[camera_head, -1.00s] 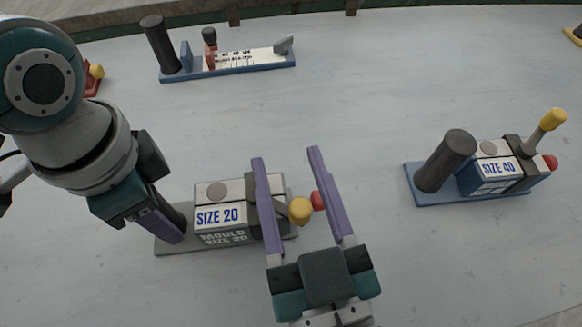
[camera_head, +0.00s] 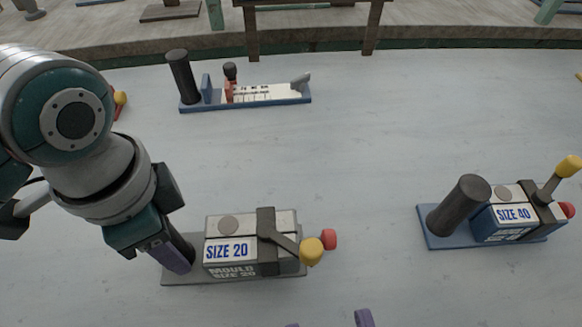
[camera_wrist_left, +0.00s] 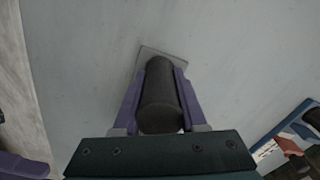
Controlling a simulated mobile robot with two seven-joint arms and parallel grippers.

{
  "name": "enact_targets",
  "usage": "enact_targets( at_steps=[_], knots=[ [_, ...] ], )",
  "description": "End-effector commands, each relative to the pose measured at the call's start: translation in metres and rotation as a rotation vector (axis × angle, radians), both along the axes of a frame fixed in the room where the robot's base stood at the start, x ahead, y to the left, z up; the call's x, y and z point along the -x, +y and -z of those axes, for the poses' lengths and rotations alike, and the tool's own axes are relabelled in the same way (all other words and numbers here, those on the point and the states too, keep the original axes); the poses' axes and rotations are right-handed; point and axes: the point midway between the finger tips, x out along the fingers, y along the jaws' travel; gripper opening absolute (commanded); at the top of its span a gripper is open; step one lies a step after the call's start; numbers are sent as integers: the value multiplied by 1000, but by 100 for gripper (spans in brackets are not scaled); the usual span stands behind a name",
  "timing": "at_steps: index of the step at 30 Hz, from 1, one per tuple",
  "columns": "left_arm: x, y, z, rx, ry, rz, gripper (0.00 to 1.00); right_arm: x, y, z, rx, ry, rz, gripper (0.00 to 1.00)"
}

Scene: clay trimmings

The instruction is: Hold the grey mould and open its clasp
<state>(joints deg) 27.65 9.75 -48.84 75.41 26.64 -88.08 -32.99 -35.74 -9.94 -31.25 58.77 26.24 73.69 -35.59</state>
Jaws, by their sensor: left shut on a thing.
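The grey mould (camera_head: 232,251), marked SIZE 20, stands on a grey base plate (camera_head: 235,280) at the lower left of the head view. Its clasp (camera_head: 283,242) is a dark lever lying low across the top, ending in a yellow knob (camera_head: 312,251) beside a red knob (camera_head: 330,239). My left gripper (camera_head: 178,258) is shut on the mould's dark upright post. In the left wrist view its purple fingers lie on both sides of the post (camera_wrist_left: 160,95). My right gripper (camera_head: 330,322) shows only two purple fingertips, apart, at the bottom edge, clear of the clasp.
A blue mould (camera_head: 497,222) marked SIZE 40 stands at the right, its yellow-knobbed lever raised. A blue-based gauge (camera_head: 250,99) with a dark post stands at the back. A yellow-knobbed item (camera_head: 120,98) is partly behind my left arm. The table middle is clear.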

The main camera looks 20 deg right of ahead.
Motion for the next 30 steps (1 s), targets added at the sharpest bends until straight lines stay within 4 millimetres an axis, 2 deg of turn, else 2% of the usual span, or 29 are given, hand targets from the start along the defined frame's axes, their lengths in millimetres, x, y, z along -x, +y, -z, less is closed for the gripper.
enact_targets(
  at_steps=[10, 11, 12, 20, 30],
  knots=[
    [0, 0, 0, 2, -1, 0, 0, 1, 0, 0, 0, 0, 0, 56],
    [0, 0, 0, 2, -1, 0, 42, 1, 0, 0, 0, 0, 0, 56],
    [0, 0, 0, 2, -1, 0, 47, 1, 0, 0, 1, 0, 0, 56],
    [0, 0, 0, 1, 0, 0, 76, 1, 0, 0, 1, 0, 0, 56],
    [-1, 0, -5, 2, -1, 0, 76, 1, 0, 0, 1, 0, 0, 56]
  ],
)
